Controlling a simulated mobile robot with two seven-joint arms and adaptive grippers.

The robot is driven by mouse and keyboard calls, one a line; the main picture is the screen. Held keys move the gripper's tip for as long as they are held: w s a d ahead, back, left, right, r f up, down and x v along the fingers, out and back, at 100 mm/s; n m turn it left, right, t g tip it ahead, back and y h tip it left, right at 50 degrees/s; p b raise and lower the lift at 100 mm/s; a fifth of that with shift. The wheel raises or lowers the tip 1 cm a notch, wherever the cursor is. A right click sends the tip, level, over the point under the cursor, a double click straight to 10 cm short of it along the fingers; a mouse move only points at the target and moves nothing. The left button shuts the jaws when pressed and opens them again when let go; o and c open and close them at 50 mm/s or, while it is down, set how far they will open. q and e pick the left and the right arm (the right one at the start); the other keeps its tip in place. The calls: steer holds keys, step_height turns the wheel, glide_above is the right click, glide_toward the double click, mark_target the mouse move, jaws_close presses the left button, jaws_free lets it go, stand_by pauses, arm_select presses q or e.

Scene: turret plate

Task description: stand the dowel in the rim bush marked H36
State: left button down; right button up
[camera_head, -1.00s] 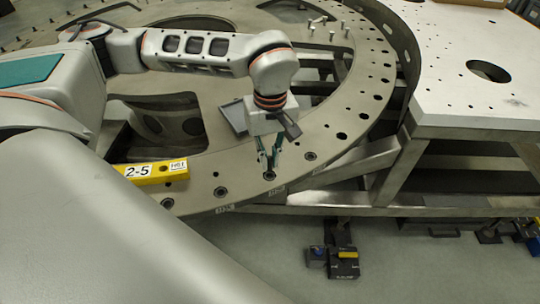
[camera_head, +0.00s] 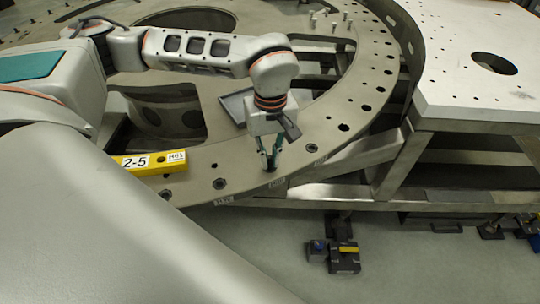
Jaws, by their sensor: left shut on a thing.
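My left gripper (camera_head: 270,163) points down at the rim of the grey turret plate (camera_head: 235,172). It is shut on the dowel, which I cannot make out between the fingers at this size. The fingertips are right at a dark rim bush (camera_head: 270,170) and partly cover it. I cannot tell whether the dowel is inside it or just above. Small labels sit on the rim's outer edge, one below this bush (camera_head: 277,182) and one further left (camera_head: 223,201); I cannot read them. My right gripper is not in view.
A yellow block marked 2-5 (camera_head: 150,163) lies on the rim to the left. A dark shallow tray (camera_head: 236,106) lies behind the gripper. Several small pins (camera_head: 332,22) stand on the plate at the back. A white perforated table (camera_head: 465,75) stands at the right.

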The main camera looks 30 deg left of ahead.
arm_select(q)
steer(key=c, duration=2)
jaws_free()
step_height(320, 180, up, 12)
